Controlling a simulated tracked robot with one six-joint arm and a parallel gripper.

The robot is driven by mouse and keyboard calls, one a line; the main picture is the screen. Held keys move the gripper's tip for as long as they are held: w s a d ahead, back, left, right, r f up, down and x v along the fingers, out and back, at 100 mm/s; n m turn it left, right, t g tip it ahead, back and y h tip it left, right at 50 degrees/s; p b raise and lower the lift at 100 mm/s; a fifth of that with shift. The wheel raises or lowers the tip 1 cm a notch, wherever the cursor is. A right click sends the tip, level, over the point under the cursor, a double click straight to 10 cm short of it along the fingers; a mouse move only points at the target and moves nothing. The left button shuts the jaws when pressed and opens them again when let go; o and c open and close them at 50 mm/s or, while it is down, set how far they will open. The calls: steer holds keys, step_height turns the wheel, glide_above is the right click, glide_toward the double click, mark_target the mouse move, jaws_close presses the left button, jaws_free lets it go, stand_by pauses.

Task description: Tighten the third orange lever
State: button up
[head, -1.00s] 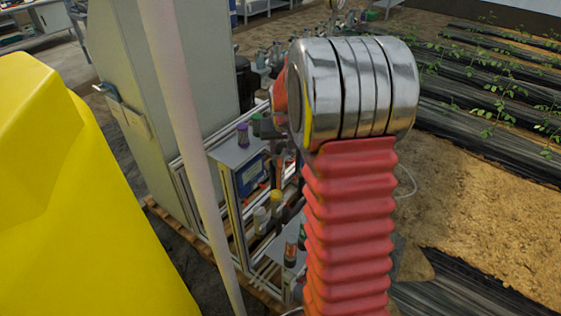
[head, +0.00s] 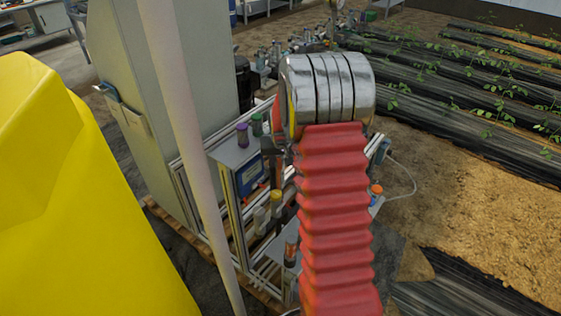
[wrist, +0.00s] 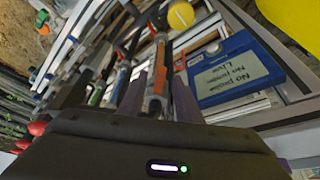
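In the wrist view my gripper (wrist: 160,98) has its two purple-grey fingers apart. A slim pipe-like part with an orange section (wrist: 155,106) shows between or just beyond them; I cannot tell whether they touch it. I cannot tell which of these is the third lever. In the head view my red arm covers most of the lever area, and the fingers cannot be made out.
A blue box with a white label (wrist: 228,72) is close right of the fingers; it also shows in the head view (head: 249,176). A yellow tank (head: 80,210), a pale post (head: 185,120) and a grey cabinet (head: 165,85) stand at left. Soil (head: 465,225) is open at right.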

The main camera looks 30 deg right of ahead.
jaws_close()
stand_by(0.3)
